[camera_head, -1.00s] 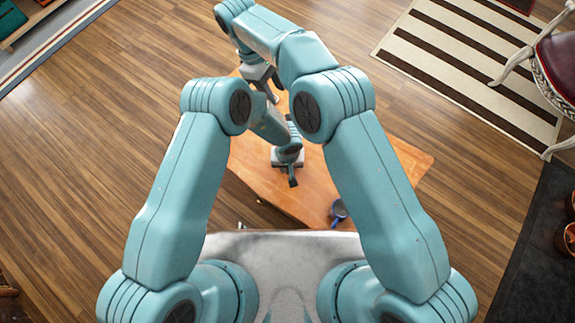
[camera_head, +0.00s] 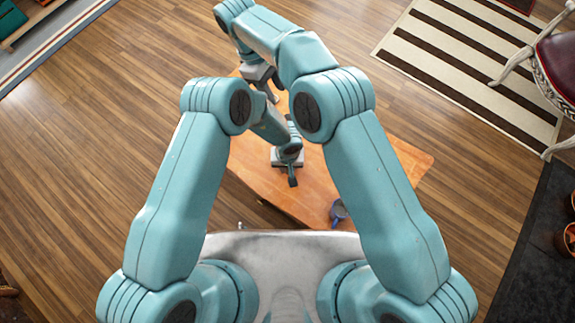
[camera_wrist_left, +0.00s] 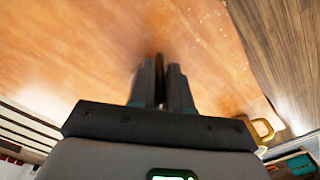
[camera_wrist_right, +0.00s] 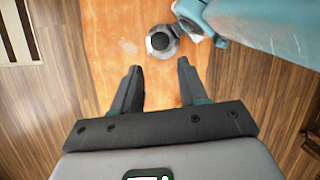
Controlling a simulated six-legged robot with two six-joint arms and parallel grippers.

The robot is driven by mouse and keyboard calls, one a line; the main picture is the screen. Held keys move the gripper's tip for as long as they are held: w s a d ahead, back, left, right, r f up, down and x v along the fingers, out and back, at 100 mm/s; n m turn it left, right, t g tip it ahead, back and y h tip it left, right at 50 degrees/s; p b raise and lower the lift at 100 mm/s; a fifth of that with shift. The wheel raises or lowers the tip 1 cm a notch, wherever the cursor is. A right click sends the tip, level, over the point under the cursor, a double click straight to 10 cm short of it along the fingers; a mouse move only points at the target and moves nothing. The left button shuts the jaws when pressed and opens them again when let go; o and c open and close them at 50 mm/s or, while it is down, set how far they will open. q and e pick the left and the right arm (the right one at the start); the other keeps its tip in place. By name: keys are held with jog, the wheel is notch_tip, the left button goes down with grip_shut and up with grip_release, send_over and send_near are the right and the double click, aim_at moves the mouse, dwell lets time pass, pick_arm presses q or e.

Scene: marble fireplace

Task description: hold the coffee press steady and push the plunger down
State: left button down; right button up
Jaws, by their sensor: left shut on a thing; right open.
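The coffee press shows from above in the right wrist view (camera_wrist_right: 161,41) as a dark round top with a pale grey rim, on the wooden table. My left gripper (camera_head: 291,178) reaches it from the side and is shut on it. In the left wrist view its fingers (camera_wrist_left: 161,82) are close together with a thin dark strip between them; the press's body is hidden there. My right gripper (camera_wrist_right: 155,80) is open and empty above the table, apart from the press. In the head view it (camera_head: 270,92) is partly covered by my arms. How far down the plunger is cannot be told.
The orange-brown table (camera_head: 385,165) is mostly bare. A small bluish cup (camera_head: 339,211) stands near its front edge. A striped rug (camera_head: 470,70) and a chair (camera_head: 550,75) are on the right.

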aim_at(287, 117)
jog(key=shift+w+d, duration=0.1)
grip_shut()
jog(key=shift+s+d+f+m+t+y, duration=0.25)
jog(key=shift+s+d+f+t+y, duration=0.25)
jog(key=shift+f+y, duration=0.45)
jog(key=shift+s+d+f+m+t+y, duration=0.3)
jog(key=shift+d+f+t+y, duration=0.2)
jog(key=shift+d+f+y, duration=0.35)
jog(key=shift+s+d+f+m+t+y, duration=0.3)
jog(key=shift+d+f+t+y, duration=0.2)
jog(key=shift+f+y, duration=0.55)
jog(key=shift+f, duration=0.6)
jog(key=shift+s+f, duration=0.1)
jog(key=shift+f, duration=0.1)
